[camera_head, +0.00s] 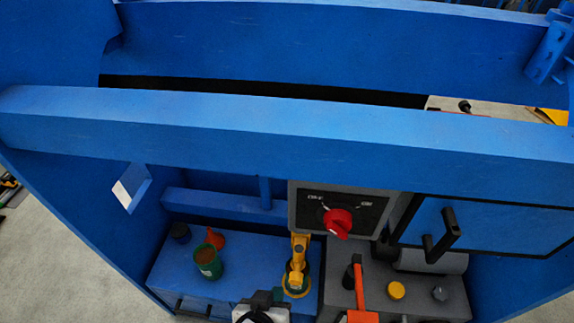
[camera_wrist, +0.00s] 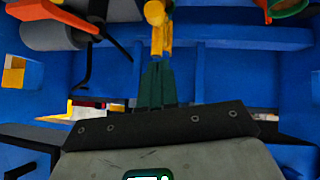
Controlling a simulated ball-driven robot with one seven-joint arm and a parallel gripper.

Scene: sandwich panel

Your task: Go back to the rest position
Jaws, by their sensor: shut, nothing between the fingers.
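My gripper (camera_wrist: 157,68) shows in the wrist view as two dark green fingers close together, shut and empty. A yellow upright part (camera_wrist: 156,28) stands just beyond the fingertips; I cannot tell whether they touch. In the head view a yellow jointed piece (camera_head: 299,250) stands on the blue bench near the centre. A white and dark part of my arm shows at the bottom edge of that view, and the fingers cannot be made out there.
A red knob (camera_head: 338,222) sits on a grey panel. A blue door has a black handle (camera_head: 440,236). An orange lever (camera_head: 360,290), yellow button (camera_head: 396,290) and green pot (camera_head: 208,262) stand on the benches. A long blue beam (camera_head: 300,128) crosses above.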

